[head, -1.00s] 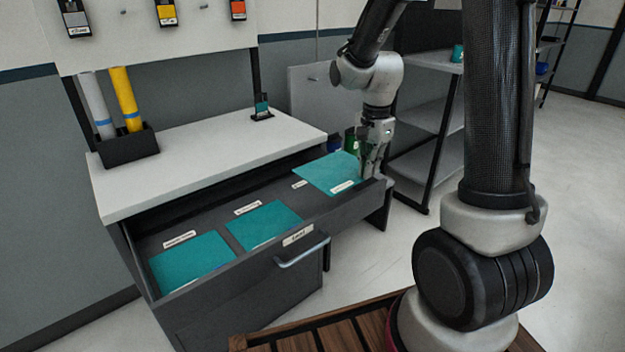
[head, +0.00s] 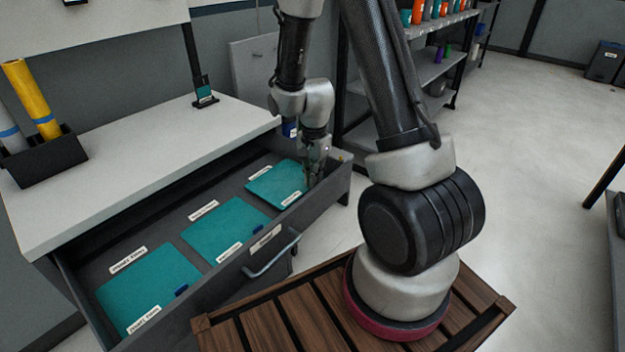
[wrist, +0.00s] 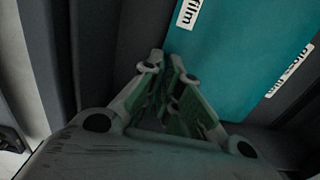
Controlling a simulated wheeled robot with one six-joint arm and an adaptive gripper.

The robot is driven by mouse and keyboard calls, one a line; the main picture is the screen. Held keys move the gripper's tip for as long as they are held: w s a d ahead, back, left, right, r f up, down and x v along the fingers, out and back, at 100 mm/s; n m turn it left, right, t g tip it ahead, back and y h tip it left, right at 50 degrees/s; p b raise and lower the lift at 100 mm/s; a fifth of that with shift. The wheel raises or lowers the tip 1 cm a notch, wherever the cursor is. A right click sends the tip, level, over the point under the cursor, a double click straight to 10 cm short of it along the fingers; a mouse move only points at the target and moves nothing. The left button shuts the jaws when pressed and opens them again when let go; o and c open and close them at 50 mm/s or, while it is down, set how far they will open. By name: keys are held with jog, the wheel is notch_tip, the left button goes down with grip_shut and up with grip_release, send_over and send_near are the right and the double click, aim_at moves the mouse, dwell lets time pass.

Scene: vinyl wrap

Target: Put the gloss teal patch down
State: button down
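The gloss teal patch (head: 272,184) appears to lie flat at the right end of the open drawer (head: 75,290). In the wrist view, the teal patch (wrist: 240,55) fills the upper right, beyond the fingers. My gripper (head: 316,180) points down into the drawer at the patch's right edge. In the wrist view, my gripper (wrist: 170,62) has its fingertips close together beside the patch's edge. It is not clear whether they pinch it or are slightly apart.
Two more teal patches lie in the drawer, one in the middle (head: 225,228) and one at the left (head: 148,285). White labels sit near them. The drawer front and handle (head: 272,258) stand close to my base. The white worktop (head: 130,160) is mostly clear.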

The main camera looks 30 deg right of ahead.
jog(key=shift+f, duration=0.65)
jog(key=c, duration=1.6)
grip_release()
jog(key=shift+f, duration=0.1)
jog(key=shift+c, duration=0.2)
